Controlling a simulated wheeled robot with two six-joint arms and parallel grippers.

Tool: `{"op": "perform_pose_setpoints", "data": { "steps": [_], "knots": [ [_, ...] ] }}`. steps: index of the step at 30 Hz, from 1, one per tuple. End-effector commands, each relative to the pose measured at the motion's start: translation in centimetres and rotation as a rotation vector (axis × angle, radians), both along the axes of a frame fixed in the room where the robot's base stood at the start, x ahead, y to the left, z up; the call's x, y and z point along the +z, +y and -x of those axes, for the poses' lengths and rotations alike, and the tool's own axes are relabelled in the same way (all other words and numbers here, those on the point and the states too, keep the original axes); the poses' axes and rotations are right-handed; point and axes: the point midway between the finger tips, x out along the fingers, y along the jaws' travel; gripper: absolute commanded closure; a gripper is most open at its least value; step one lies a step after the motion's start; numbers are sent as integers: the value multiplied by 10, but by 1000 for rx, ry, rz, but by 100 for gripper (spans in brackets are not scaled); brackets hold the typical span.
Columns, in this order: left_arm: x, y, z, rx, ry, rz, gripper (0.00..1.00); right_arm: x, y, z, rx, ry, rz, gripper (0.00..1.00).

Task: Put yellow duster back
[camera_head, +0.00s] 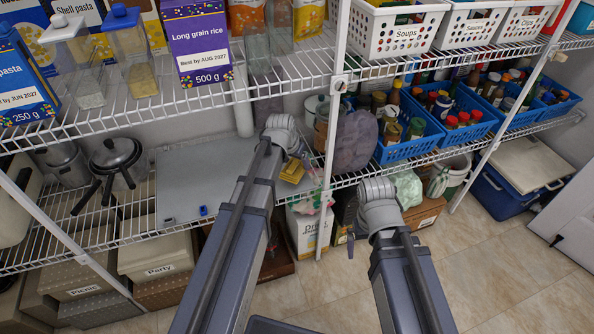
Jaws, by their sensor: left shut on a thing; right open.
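The yellow duster (292,171) shows as a small folded yellow piece just below the wrist of my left arm, in front of the middle shelf's edge. My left gripper (300,158) is shut on it; its fingers are mostly hidden behind the wrist. My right gripper (357,232) is to the right and lower, in front of the lower shelf post, open and apart from the duster. Its fingers are partly hidden by its wrist.
A bare grey board (185,185) lies on the wire middle shelf (110,222), left of the duster. Dark pots (115,160) stand at its left. Blue baskets of jars (412,143) and a purple-grey rounded thing (355,141) are at right. A white post (331,130) stands between my wrists.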

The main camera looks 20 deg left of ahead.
Motion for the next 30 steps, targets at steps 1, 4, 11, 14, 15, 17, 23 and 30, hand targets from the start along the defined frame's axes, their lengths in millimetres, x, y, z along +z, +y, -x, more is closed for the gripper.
{"op": "perform_pose_setpoints", "data": {
  "steps": [1,4,11,14,15,17,23,30],
  "knots": [
    [-10,0,0,0,0,0,82,-10,0,0,0,0,1,0],
    [-23,0,0,0,0,0,82,-23,0,0,2,-1,1,0],
    [-37,-3,-3,0,0,0,82,-37,0,0,6,-1,-2,0],
    [-35,-3,-2,0,0,0,82,-35,0,0,6,-1,-2,0],
    [-35,-3,-2,0,0,0,82,-35,0,0,6,-1,-2,0],
    [-35,-3,-2,0,0,0,82,-35,0,0,6,-1,-2,0],
    [-38,-3,-2,0,0,0,13,-38,0,0,6,-1,-3,0],
    [-38,-3,-2,0,0,0,0,-38,0,0,6,-1,-3,0]
  ]
}}
